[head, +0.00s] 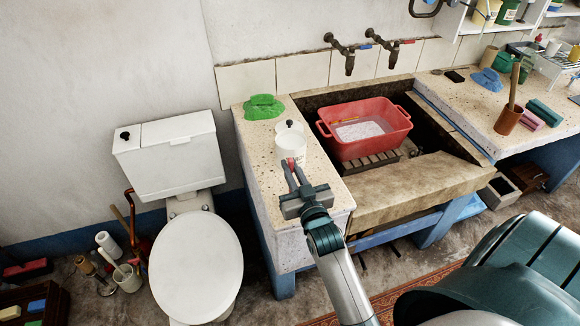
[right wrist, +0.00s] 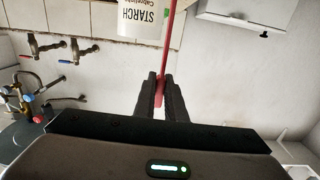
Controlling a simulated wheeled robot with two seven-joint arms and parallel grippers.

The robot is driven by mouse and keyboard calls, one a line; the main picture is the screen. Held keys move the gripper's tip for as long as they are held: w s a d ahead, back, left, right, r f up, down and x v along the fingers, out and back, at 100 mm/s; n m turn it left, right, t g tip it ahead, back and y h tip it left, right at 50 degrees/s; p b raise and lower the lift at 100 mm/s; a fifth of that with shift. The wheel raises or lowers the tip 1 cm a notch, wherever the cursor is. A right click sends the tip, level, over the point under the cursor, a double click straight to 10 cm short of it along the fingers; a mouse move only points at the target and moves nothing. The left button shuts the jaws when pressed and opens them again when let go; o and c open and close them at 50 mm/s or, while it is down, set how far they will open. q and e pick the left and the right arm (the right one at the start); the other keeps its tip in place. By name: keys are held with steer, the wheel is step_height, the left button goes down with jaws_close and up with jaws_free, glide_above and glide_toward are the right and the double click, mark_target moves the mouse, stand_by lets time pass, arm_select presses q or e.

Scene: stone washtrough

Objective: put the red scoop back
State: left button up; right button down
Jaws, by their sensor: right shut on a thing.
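The red scoop shows as a thin red handle (right wrist: 168,45) in the right wrist view, running up past the edge of a white tub and out at the top. My right gripper (right wrist: 160,90) is shut on this handle; its fingers also show in the head view (head: 292,163). The white tub (head: 291,147), marked STARCH in the wrist view (right wrist: 140,18), stands on the left stone ledge (head: 262,165), just beyond my fingertips. The scoop's far end is out of sight. I cannot tell whether it touches the tub. My left gripper is not in view.
A green cloth (head: 263,107) lies behind the tub, and a black-knobbed thing stands close to it. A red basin (head: 370,142) sits in the trough to the right, under two taps (head: 350,62). A toilet (head: 196,265) stands left. The ledge's front part is clear.

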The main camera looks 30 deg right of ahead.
steer(key=shift+f, duration=0.1)
steer(key=c, duration=1.8)
jaws_free()
steer(key=shift+r, duration=0.2)
steer(key=shift+s+f, duration=0.2)
steer(key=shift+s, duration=0.05)
steer(key=shift+b+v, duration=1.55)
steer(key=shift+v, duration=4.25)
